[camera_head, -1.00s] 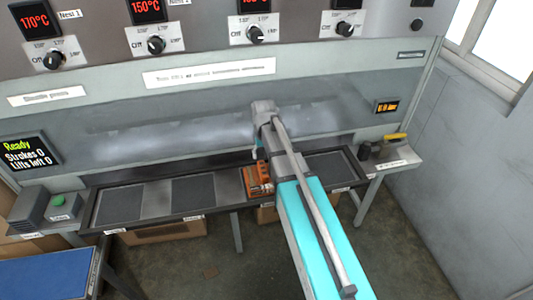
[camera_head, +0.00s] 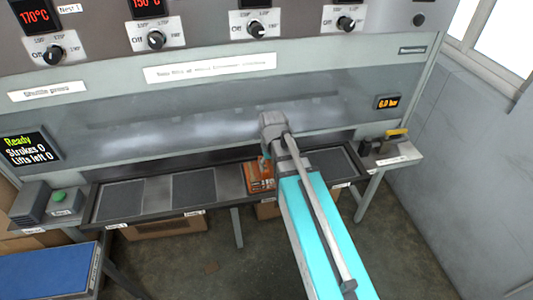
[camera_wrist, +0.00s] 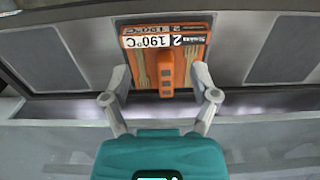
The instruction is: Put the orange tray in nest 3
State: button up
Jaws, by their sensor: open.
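The orange tray (camera_head: 260,177) sits on the dark shuttle frame (camera_head: 148,212), at the third pad place from the left. In the wrist view the orange tray (camera_wrist: 181,75) carries a white label reading "2 190°C" and pale wooden pieces, with an orange block at its near edge. My gripper (camera_wrist: 160,75) is open. Its two fingers stand on either side of the tray's near part, with the block between them and clear of both. In the head view my arm hides the tray's right part, and the pad under the tray is hidden.
Dark pads lie bare left of the tray (camera_head: 194,186) and right of it (camera_head: 336,164). The press front (camera_head: 200,120) stands close behind the frame. A green button (camera_head: 59,197) is on the left shelf, a yellow-handled item (camera_head: 397,134) on the right shelf. A blue surface (camera_head: 45,279) is at lower left.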

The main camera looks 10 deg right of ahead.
jog(key=s, duration=0.7)
jog(key=shift+s+d, duration=0.25)
jog(key=shift+s, duration=0.05)
